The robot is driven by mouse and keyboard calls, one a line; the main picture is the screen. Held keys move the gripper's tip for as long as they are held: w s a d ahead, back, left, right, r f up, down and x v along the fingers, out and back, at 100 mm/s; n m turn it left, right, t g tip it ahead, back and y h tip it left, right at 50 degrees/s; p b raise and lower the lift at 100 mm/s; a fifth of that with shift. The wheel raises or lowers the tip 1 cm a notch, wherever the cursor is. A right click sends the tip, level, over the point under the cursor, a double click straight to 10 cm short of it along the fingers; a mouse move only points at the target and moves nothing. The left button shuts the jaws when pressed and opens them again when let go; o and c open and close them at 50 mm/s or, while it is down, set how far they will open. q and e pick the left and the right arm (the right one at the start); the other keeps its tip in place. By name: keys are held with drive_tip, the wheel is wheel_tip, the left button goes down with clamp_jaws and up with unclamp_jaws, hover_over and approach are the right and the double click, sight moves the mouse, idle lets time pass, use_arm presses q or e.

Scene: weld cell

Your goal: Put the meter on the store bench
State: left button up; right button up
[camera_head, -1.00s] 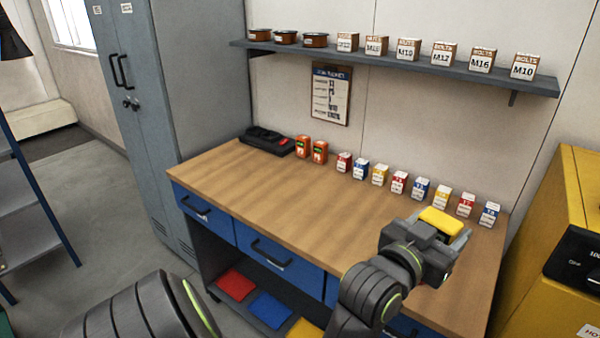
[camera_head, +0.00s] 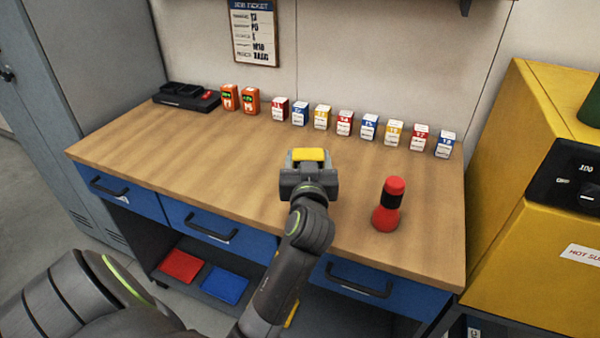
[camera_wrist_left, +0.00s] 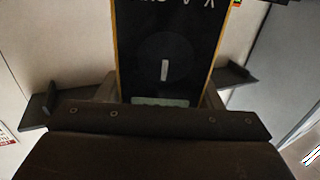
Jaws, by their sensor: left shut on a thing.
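The meter shows as a small yellow block (camera_head: 311,155) in the head view, gripped at the end of my left arm. In the left wrist view the meter (camera_wrist_left: 165,45) has a black face with a round dial and yellow edges. My left gripper (camera_head: 309,162) is shut on it, over the middle of the wooden bench top (camera_head: 200,155). I cannot tell whether the meter touches the wood. My right gripper is not in view.
A red bottle-like thing (camera_head: 387,205) with a dark band stands right of my left gripper. Several numbered small boxes (camera_head: 345,123) line the back edge. Two orange devices (camera_head: 239,98) and a black charger (camera_head: 186,97) stand back left. The bench's left part is clear.

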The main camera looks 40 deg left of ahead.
use_arm(q)
wheel_tip(320, 180, down, 4)
drive_tip(key=shift+f, duration=0.15)
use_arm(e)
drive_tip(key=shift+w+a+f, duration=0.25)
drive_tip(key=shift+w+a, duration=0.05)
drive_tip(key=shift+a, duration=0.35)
use_arm(q)
drive_tip(key=o, duration=1.2)
drive_tip(key=shift+f, duration=0.1)
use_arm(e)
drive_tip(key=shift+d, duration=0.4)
